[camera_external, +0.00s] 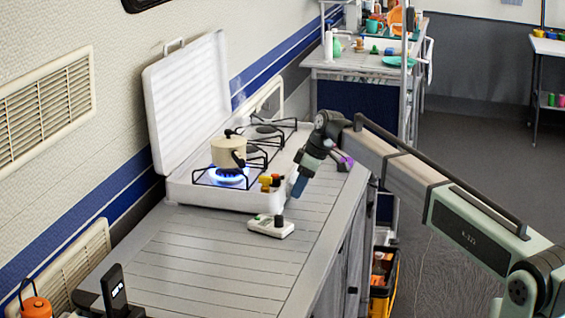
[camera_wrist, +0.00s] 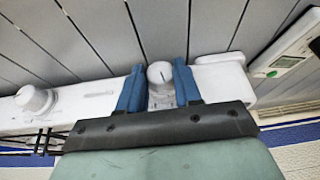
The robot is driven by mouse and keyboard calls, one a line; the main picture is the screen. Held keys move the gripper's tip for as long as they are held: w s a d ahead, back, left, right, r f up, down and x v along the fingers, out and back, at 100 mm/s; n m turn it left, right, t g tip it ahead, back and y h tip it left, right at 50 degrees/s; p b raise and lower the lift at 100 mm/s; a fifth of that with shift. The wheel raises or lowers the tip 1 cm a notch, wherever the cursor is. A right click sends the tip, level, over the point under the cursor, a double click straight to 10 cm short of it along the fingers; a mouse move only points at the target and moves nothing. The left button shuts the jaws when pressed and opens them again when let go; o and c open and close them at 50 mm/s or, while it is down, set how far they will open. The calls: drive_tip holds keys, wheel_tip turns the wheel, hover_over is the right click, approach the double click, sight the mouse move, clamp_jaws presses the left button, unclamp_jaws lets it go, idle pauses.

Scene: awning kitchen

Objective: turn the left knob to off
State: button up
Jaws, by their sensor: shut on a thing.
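The white camping stove (camera_external: 195,194) stands on the counter with its lid open. A cream pot (camera_external: 228,152) sits over a lit blue flame (camera_external: 229,178). My gripper (camera_external: 299,187) is at the stove's front edge, near its closer end. In the wrist view, its blue fingers (camera_wrist: 159,92) are on both sides of the left knob (camera_wrist: 160,71), shut on it. This knob is white with a dark mark line on its face. Another white knob (camera_wrist: 35,98) is at the left of the wrist view, apart from my gripper.
A white device with a small display (camera_external: 270,226) lies on the counter beside the stove; it also shows in the wrist view (camera_wrist: 285,62). Small yellow, red and dark items (camera_external: 268,182) stand near my gripper. The slatted counter (camera_external: 200,250) is mostly clear toward the camera.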

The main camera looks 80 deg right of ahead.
drive_tip(key=shift+d, duration=0.1)
drive_tip(key=shift+d+y, duration=0.2)
drive_tip(key=shift+y, duration=0.4)
drive_tip(key=y, duration=0.1)
drive_tip(key=m+y, duration=0.1)
drive_tip(key=y, duration=0.1)
drive_tip(key=shift+w+d+f, duration=0.1)
drive_tip(key=shift+d, duration=0.15)
drive_tip(key=y, duration=0.3)
drive_tip(key=m+y, duration=0.1)
drive_tip(key=y, duration=0.1)
drive_tip(key=shift+d+f+t, duration=0.15)
drive_tip(key=shift+f+t, duration=0.1)
drive_tip(key=shift+t, duration=0.05)
drive_tip(key=shift+y, duration=0.3)
drive_tip(key=o, duration=1)
drive_tip(key=shift+o, duration=0.2)
